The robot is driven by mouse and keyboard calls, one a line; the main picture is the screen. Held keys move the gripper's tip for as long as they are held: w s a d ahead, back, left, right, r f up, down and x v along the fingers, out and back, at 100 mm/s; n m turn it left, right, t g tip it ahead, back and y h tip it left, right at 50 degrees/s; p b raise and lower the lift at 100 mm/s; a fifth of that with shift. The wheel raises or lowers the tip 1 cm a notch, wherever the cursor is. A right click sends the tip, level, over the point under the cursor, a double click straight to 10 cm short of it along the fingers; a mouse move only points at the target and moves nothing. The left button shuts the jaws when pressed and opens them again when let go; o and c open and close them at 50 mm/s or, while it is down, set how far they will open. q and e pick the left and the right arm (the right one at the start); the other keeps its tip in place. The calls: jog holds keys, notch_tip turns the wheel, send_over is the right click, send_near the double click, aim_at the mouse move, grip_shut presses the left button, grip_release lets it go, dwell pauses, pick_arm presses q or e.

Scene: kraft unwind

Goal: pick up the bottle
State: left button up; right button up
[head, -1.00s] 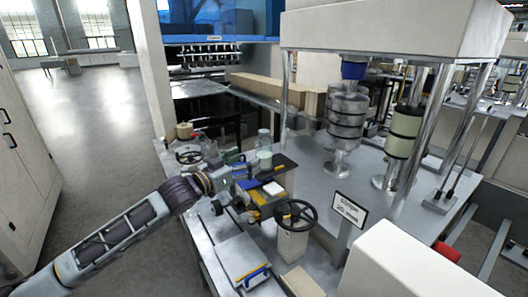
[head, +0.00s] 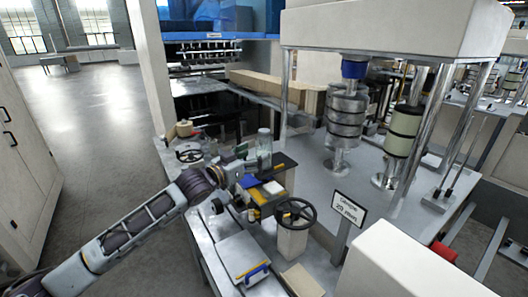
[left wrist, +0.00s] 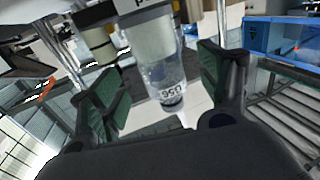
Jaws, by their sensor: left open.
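The bottle (head: 264,147) is clear and stands upright on the machine table in the head view, beyond my left gripper. My right gripper is not in view.
A black handwheel (head: 295,213) on a pale block stands at the table's near right. Another handwheel (head: 189,152) is at the far left. A sign reading 20 mm (head: 348,208) stands right of the table. Metal rollers (head: 346,118) rise behind it.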

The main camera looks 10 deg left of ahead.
aim_at(264, 130)
pick_arm(q)
jog(key=shift+p+x, duration=0.7)
jog(key=shift+x, duration=1.9)
jog(key=shift+r, duration=0.1)
jog(key=c, duration=1.5)
jog(key=shift+o, duration=0.2)
jog(key=shift+r, duration=0.1)
jog(key=shift+r+b, duration=0.4)
jog(key=shift+r, duration=4.5)
jog(key=shift+s, duration=0.1)
